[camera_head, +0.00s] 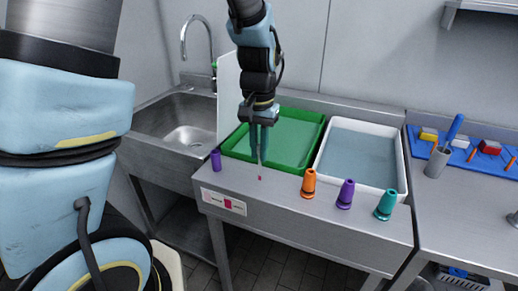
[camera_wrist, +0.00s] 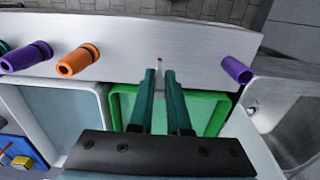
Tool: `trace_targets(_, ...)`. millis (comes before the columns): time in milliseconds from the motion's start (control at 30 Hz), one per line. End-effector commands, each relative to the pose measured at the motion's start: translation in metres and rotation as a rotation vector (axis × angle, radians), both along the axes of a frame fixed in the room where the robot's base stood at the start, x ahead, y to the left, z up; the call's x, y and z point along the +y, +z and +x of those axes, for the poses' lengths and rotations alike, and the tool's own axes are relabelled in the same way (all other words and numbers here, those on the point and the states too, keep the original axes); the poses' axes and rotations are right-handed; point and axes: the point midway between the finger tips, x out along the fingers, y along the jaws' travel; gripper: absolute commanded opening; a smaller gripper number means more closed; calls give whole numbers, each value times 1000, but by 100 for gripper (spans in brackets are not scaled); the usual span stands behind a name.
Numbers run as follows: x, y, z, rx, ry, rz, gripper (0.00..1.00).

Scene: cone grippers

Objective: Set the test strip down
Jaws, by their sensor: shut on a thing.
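The test strip (camera_head: 260,177) is a thin pale sliver with a pink end. It hangs down from between the fingertips of my gripper (camera_head: 260,152), which is shut on it. The pink end shows over the steel counter strip in front of the green tray (camera_head: 314,124). I cannot tell whether it touches the metal. In the wrist view the two dark teal fingers (camera_wrist: 160,74) lie close together over the green tray, and the strip's pink end (camera_wrist: 160,60) shows just beyond their tips.
Orange (camera_head: 309,184), purple (camera_head: 346,194) and teal (camera_head: 386,205) cones stand along the counter's front right. Another purple cone (camera_head: 216,160) stands at the left, near the sink (camera_head: 180,138). A white tray (camera_head: 401,160) lies right of the green one. Bare metal lies between the cones.

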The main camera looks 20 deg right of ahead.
Motion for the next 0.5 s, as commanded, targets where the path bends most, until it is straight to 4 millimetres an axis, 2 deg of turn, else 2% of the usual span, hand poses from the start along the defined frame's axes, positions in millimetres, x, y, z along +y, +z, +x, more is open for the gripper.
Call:
trace_targets(67, 0, -3, 0, 0, 0, 0, 0)
trace_targets(100, 0, -2, 0, 0, 0, 0, 19)
trace_targets(333, 0, -2, 0, 0, 0, 0, 45)
trace_targets(500, 0, -2, 0, 0, 0, 0, 45)
